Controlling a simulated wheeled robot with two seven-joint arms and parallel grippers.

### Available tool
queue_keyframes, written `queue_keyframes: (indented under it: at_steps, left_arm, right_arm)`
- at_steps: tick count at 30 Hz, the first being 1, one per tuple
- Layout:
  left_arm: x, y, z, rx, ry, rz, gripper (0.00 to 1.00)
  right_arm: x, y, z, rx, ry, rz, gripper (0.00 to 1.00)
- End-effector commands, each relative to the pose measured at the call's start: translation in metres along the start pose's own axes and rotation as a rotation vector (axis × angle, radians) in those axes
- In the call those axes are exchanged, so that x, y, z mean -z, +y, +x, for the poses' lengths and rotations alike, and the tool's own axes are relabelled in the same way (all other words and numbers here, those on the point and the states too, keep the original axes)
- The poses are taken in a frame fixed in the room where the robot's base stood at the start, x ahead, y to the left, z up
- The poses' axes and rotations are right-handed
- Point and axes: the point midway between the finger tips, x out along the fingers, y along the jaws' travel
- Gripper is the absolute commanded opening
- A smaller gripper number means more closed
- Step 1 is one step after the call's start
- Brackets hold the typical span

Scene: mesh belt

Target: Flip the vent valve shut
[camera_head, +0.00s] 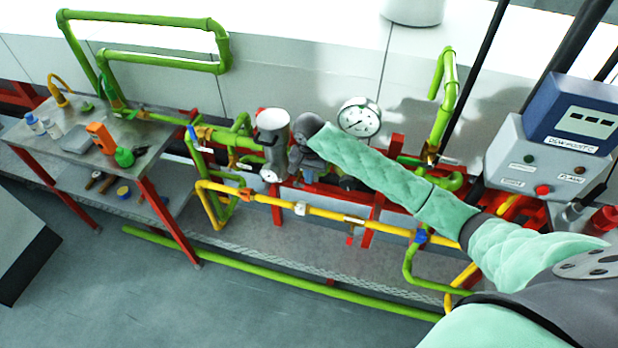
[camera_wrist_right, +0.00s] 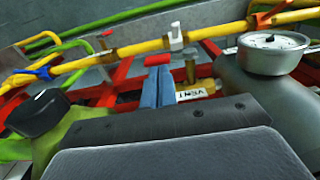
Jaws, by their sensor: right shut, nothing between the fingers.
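The vent valve's red handle (camera_wrist_right: 157,60) shows in the right wrist view, just past my fingertips, with a white VENT label (camera_wrist_right: 195,93) beside it. I cannot tell whether the fingers touch the handle. My right gripper (camera_wrist_right: 158,76) is shut and empty, its two blue-grey fingers together. In the head view my right gripper (camera_head: 308,130) is among the pipework, beside the silver cylinder; the vent valve cannot be made out there, and my arm covers part of that area. My left gripper is not in view.
A yellow pipe (camera_head: 335,217) runs below my arm, with a white fitting (camera_head: 300,208). A round gauge (camera_head: 359,117) and a silver cylinder (camera_head: 272,132) stand close by. A control box (camera_head: 540,160) is at right, a tool bench (camera_head: 150,150) at left.

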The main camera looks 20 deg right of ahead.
Motion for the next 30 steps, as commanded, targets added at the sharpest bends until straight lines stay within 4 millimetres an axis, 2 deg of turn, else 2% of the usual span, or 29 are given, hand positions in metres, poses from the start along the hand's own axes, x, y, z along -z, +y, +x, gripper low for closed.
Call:
queue_keyframes:
  at_steps: [12,24,30]
  left_arm:
    - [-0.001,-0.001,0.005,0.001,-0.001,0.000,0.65]
    - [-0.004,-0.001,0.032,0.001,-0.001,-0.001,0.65]
    - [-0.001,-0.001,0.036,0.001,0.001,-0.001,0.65]
  right_arm:
    - [0.000,0.000,-0.005,0.001,0.000,0.000,0.00]
    - [0.001,-0.001,-0.061,0.003,0.002,-0.001,0.00]
    - [0.000,0.000,-0.076,0.001,0.000,-0.001,0.00]
